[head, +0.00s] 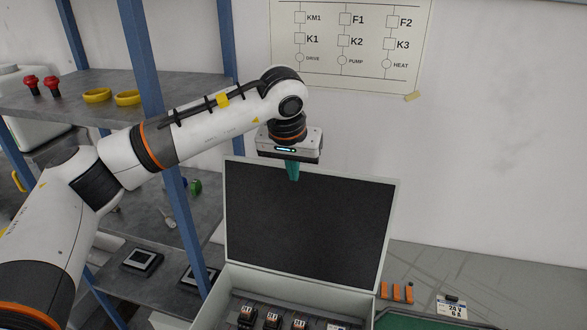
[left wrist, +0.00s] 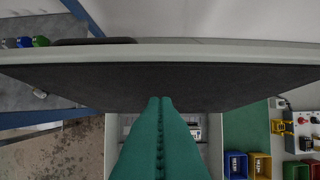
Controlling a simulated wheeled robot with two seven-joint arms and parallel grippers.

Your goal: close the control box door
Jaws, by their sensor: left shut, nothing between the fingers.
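The control box door (head: 309,225) stands raised and open at the back of the control box (head: 343,301), with its dark inner face towards me and a pale rim. My left gripper (head: 293,174) is shut and empty, its green fingers pointing down over the door's top edge in the head view. In the left wrist view the door's pale edge (left wrist: 200,52) runs across the picture, and the shut green fingers (left wrist: 160,100) overlap the dark face. I cannot tell if they touch it. My right gripper is not in view.
Several relays (head: 272,320) sit inside the box. A blue-posted shelf (head: 70,100) with red and yellow items stands at left. Orange parts (head: 396,292) and a labelled part (head: 451,308) lie right of the box. A wall chart (head: 350,45) hangs behind.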

